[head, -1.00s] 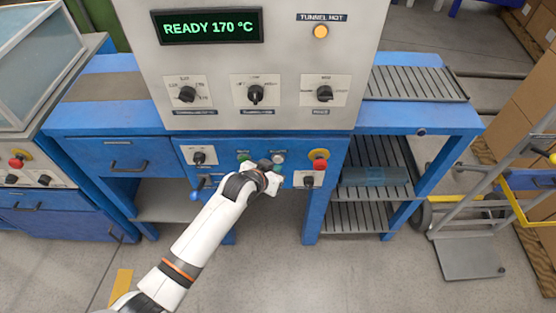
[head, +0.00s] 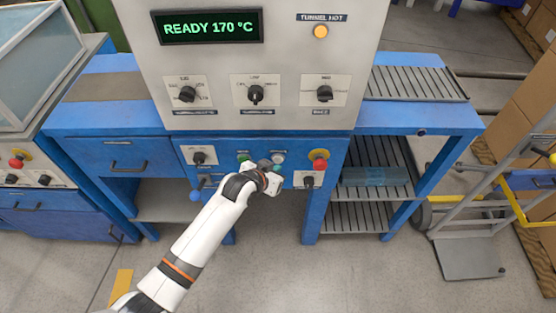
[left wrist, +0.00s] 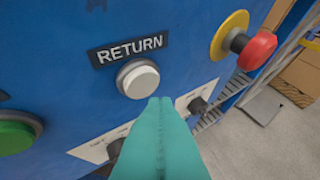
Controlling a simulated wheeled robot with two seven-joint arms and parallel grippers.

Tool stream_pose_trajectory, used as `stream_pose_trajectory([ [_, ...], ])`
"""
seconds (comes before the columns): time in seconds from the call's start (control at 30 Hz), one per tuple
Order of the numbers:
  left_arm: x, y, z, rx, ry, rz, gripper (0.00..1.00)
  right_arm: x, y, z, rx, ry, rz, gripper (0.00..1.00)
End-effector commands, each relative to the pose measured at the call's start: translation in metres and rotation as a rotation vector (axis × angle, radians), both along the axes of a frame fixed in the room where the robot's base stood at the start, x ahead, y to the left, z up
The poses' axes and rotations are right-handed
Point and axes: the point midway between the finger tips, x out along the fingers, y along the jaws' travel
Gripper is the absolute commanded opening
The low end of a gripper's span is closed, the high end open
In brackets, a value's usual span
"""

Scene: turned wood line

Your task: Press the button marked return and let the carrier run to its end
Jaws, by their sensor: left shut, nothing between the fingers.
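The white return button (left wrist: 138,79) sits in a grey ring under a RETURN label (left wrist: 128,48) on the blue panel. In the head view the button (head: 278,158) shows just above my left gripper. My left gripper (left wrist: 160,103) is shut and empty, with its teal fingertips just below the button in the left wrist view. I cannot tell whether the tips touch it. In the head view the left gripper (head: 270,180) is in front of the panel. The carrier cannot be made out. My right gripper is not in view.
A red emergency knob on a yellow base (left wrist: 247,46) is right of the button. A green button (left wrist: 15,133) is to its left. Black knobs sit on a plate below. The display (head: 207,27) reads READY 170 °C. A hand truck (head: 480,210) stands at right.

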Motion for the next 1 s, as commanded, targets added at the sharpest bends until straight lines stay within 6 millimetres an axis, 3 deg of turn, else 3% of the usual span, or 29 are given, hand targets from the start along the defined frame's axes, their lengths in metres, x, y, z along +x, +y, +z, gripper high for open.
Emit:
stream_pose_trajectory([
  [1.0, 0.0085, -0.0002, 0.0003, 0.0, 0.0, 0.0, 0.0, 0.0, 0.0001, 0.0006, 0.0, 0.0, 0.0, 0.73],
])
